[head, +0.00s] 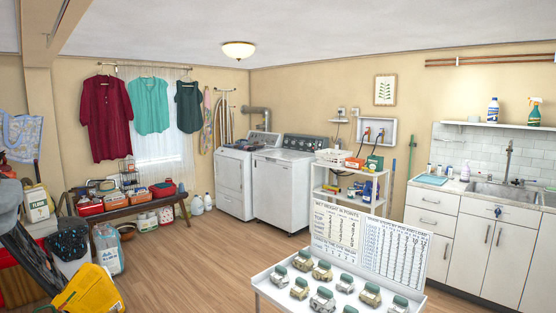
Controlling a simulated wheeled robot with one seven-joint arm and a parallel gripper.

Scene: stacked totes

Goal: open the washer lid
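Two white laundry machines stand side by side against the far corner. The right machine (281,190) has a plain front, and a dark control panel (306,143) rises at the back of its top. The left machine (234,184) has a panel outline on its front. The right one looks like the top-loading washer, and its top (285,154) looks flat, with the lid apparently down. The lid's edges are too small to make out. My gripper is not in view.
Open wood floor (200,255) lies before the machines. A white display table (335,300) with several small models and chart boards stands in the near centre. A white shelf cart (350,190) is right of the machines. A bench (125,203) with containers is left.

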